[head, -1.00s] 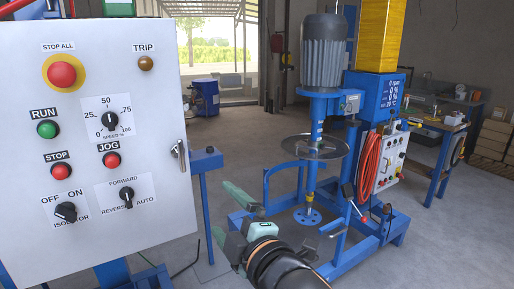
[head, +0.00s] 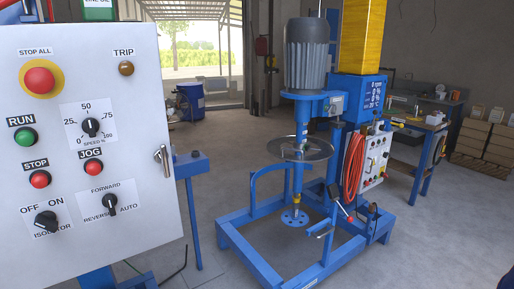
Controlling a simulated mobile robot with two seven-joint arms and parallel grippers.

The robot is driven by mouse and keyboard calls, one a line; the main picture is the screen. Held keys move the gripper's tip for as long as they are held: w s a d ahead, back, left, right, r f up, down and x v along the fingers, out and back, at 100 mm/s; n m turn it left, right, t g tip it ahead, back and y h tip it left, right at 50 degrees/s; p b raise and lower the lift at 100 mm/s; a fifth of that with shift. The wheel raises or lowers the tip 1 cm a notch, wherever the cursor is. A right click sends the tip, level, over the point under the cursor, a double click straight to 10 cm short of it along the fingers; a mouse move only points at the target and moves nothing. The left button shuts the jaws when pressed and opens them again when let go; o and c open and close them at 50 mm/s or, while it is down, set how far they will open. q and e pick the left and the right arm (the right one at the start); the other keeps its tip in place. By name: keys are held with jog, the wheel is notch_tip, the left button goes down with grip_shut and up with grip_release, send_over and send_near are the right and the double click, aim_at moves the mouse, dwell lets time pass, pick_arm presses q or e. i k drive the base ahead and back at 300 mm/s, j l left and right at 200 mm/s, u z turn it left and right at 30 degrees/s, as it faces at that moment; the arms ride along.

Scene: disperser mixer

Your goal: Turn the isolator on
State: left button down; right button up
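The isolator (head: 46,222) is a black rotary knob at the lower left of the white control panel (head: 140,110). The words OFF and ON stand above it, OFF to the left and ON to the right. Its pointer seems to lean toward OFF, but it is too small to be sure. Nothing touches or covers the knob. Neither of my grippers shows in the head view.
The panel also bears a red STOP ALL button (head: 39,80), a green RUN button (head: 25,136), a speed dial (head: 90,127) and a FORWARD/REVERSE/AUTO knob (head: 110,204). The blue mixer (head: 303,150) stands to the right. The floor between them is mostly clear.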

aim_at(46, 220)
jog(key=k+j+u, duration=0.15)
jog(key=u, duration=1)
